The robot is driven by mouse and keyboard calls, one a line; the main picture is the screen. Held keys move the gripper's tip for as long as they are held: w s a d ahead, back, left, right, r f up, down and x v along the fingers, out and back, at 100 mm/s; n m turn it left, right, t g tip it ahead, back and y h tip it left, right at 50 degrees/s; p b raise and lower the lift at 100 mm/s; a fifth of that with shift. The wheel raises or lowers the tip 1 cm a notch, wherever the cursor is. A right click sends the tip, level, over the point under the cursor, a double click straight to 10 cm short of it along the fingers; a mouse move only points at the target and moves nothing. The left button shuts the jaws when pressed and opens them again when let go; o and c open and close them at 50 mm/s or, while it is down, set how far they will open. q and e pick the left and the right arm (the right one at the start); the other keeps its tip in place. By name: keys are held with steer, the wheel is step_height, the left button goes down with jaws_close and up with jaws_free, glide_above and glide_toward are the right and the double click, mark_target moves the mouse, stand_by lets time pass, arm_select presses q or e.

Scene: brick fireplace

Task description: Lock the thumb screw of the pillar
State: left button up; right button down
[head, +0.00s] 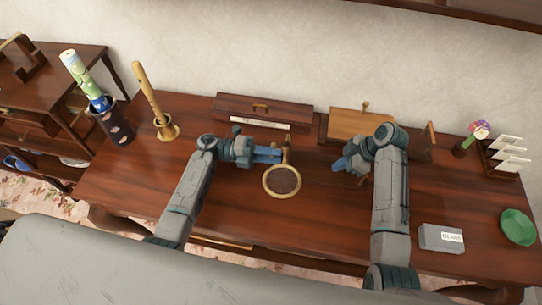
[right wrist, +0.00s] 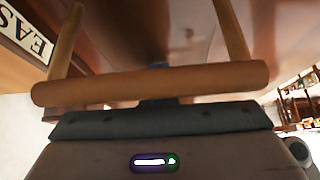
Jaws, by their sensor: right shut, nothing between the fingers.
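A small brass-coloured upright (head: 287,147) stands at the far side of a round dark disc (head: 282,181) with a pale gold rim, at the middle of the desk. I take the upright for the pillar. Its thumb screw is too small to make out. My left gripper (head: 278,155) has its blue fingers at the upright from the left; whether they grip it cannot be told. My right gripper (head: 342,164) is shut and empty, to the right of the disc and apart from it. A wooden bar (right wrist: 150,82) crosses the right wrist view and hides most of the fingers.
A dark box (head: 262,108) with a label and a wooden box (head: 360,124) stand behind. A tall wooden post (head: 146,86) and a holder with rolls (head: 113,122) are at left. A grey box (head: 440,238), green dish (head: 518,227) and card rack (head: 506,157) are at right.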

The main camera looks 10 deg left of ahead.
arm_select(q)
steer(key=shift+a+f, duration=0.1)
steer(key=shift+f, duration=0.05)
arm_select(e)
steer(key=shift+s+d+f, duration=0.1)
steer(key=shift+s+f, duration=0.05)
steer(key=shift+f, duration=0.1)
arm_select(q)
steer(key=shift+a, duration=0.35)
steer(key=a, duration=1.1)
steer(key=shift+s+a, duration=0.1)
steer(key=shift+s, duration=0.25)
